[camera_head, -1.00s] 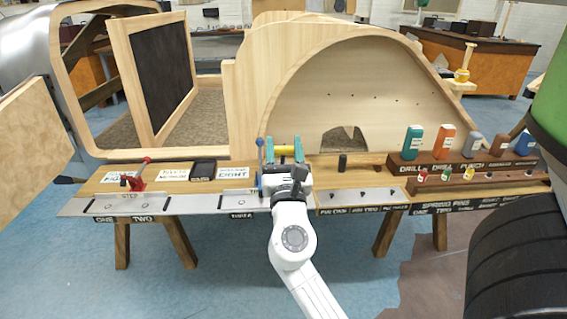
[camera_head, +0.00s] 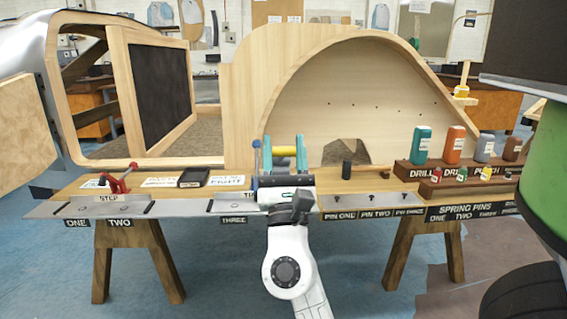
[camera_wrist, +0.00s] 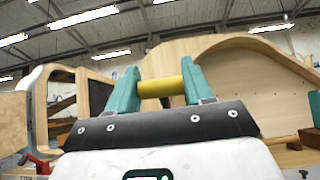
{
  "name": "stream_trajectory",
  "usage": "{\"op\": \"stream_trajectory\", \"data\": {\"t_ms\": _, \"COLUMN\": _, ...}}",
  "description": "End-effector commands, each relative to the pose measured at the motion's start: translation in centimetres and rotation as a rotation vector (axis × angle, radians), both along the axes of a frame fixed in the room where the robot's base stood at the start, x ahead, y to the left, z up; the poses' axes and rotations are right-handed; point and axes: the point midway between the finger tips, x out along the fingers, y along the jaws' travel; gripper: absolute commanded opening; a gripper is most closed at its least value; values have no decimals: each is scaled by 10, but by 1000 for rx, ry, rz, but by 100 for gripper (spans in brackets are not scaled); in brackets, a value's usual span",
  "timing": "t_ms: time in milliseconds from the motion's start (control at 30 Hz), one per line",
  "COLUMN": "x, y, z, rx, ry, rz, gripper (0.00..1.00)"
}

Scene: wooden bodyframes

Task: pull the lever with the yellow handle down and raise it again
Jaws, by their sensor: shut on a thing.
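The yellow handle (camera_head: 284,151) is a short horizontal bar in the middle of the head view, above the bench and in front of the arched wooden frame. My gripper (camera_head: 284,145) has its two teal fingers on either end of the bar and is shut on it. In the wrist view the yellow handle (camera_wrist: 161,87) spans between the teal fingers of my gripper (camera_wrist: 160,78). The rest of the lever is hidden behind my gripper and wrist.
A blue ball-topped rod (camera_head: 256,160) stands just left of my gripper. A red clamp (camera_head: 117,183) and a black tray (camera_head: 194,177) are further left on the bench. Coloured bottles (camera_head: 455,144) and a mallet (camera_head: 348,168) are at right. The wooden arch (camera_head: 340,100) rises behind.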

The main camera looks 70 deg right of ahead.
Motion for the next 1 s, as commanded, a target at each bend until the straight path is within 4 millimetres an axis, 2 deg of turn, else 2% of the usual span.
{"op": "stream_trajectory", "data": {"t_ms": 33, "x": -2, "y": 0, "z": -7, "rx": -14, "ry": -7, "rz": -4, "gripper": 0}}
{"op": "stream_trajectory", "data": {"t_ms": 1000, "x": -6, "y": 17, "z": -57, "rx": -10, "ry": -3, "rz": 1, "gripper": 0}}
